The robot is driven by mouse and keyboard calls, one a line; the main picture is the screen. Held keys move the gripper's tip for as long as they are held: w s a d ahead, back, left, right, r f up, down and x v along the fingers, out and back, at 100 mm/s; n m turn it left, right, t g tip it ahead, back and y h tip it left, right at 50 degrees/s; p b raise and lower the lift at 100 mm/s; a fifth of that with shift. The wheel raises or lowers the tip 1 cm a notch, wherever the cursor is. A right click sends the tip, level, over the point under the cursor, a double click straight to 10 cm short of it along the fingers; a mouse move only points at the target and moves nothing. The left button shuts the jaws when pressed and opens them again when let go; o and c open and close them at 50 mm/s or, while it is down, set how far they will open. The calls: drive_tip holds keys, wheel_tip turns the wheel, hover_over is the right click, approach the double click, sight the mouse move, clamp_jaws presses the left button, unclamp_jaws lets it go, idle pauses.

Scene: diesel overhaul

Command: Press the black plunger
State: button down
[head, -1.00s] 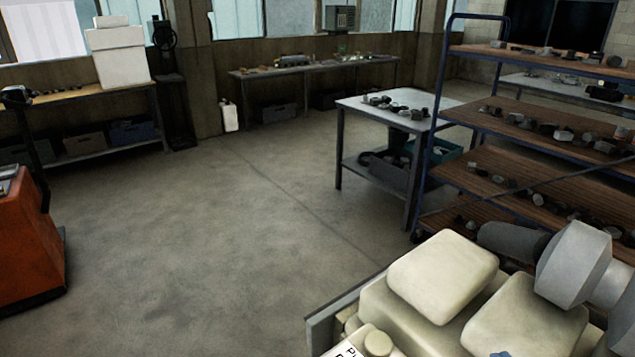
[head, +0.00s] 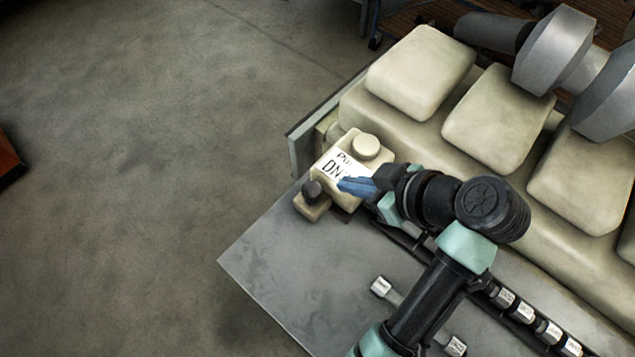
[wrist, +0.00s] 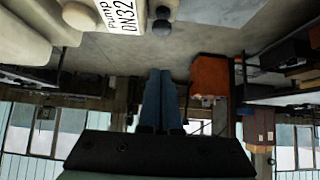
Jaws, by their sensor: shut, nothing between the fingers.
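The black plunger (head: 312,190) is a small dark knob on a cream base, at the left end of the engine beside a cream pump body with a white label (head: 337,167) reading "Pump DN32" in the wrist view. In the wrist view the plunger (wrist: 161,22) shows at the top, beside the label. My gripper (head: 345,185) has blue fingers that are closed together, and nothing is between them. In the head view its tips overlap the label's lower edge, to the right of the plunger. The fingers also show in the wrist view (wrist: 161,75). I cannot tell whether they touch the pump.
A grey metal tabletop (head: 265,250) lies in front of the pump and is clear at its left. A silver fitting (head: 381,287) and a row of labelled sockets (head: 525,312) lie on it, near my arm. The cream engine covers (head: 420,72) rise behind.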

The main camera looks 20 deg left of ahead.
drive_tip(key=p, duration=0.2)
hover_over(317, 195)
drive_tip(key=d, duration=0.1)
wheel_tip(317, 195, down, 6)
drive_tip(key=r, duration=0.1)
drive_tip(key=f, duration=0.2)
drive_tip(key=f+p, duration=0.1)
drive_tip(key=f, duration=0.1)
drive_tip(key=shift+a, duration=0.3)
drive_tip(key=shift+f, duration=0.75)
wheel_tip(317, 195, down, 3)
drive_tip(key=b, duration=0.3)
drive_tip(key=shift+r, duration=0.1)
drive_tip(key=shift+s, duration=0.1)
drive_tip(key=shift+r, duration=0.1)
